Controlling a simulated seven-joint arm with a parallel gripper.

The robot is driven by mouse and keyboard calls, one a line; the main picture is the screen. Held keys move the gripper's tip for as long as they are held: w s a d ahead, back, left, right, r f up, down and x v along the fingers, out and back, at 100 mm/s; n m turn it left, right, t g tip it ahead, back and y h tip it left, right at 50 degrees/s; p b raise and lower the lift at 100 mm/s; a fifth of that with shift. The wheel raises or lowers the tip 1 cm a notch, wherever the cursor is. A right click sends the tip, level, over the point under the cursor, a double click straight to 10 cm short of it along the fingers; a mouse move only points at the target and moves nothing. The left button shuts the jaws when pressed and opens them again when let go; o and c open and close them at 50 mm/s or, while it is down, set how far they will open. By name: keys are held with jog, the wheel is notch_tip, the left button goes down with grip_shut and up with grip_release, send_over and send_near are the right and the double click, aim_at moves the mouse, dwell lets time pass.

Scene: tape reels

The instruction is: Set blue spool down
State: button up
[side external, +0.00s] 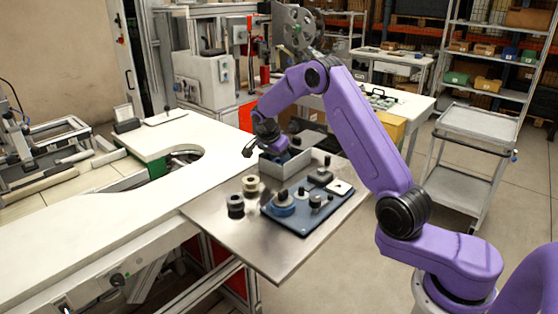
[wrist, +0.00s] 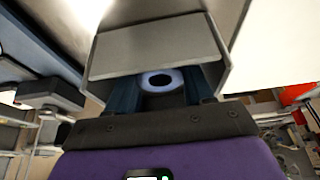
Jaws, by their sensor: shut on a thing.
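My gripper (side external: 278,150) is over the grey open bin (side external: 286,170) on the metal table, with its fingers reaching down toward the bin. In the wrist view its two dark blue fingers (wrist: 160,88) are shut on a pale blue spool (wrist: 161,79) with a dark centre hole. The bin's grey wall (wrist: 155,48) stands close beyond the spool. In the side view the held spool is mostly hidden by my gripper and the bin. I cannot tell if the spool touches the bin floor.
A blue plate (side external: 300,226) in front of the bin bears another blue reel (side external: 283,205) and several knobs. A black spool (side external: 235,206) and a beige spool (side external: 250,184) stand left of it. The metal table's front left (side external: 245,240) is bare.

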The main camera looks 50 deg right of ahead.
jog(key=o, duration=0.8)
jog(key=v, duration=1.1)
jog(key=shift+r, duration=0.1)
jog(key=shift+a+r, duration=0.3)
jog(key=shift+r, duration=0.25)
jog(key=s+a+n+t+y, duration=0.1)
jog(key=s+a+n+y, duration=0.2)
jog(key=s+a+n, duration=1.25)
jog(key=s+f+n+y, duration=0.2)
jog(key=s+n, duration=1.3)
jog(key=s, duration=1)
jog(key=shift+s+f+g, duration=0.2)
jog(key=shift+f+g, duration=0.15)
jog(key=shift+g, duration=0.05)
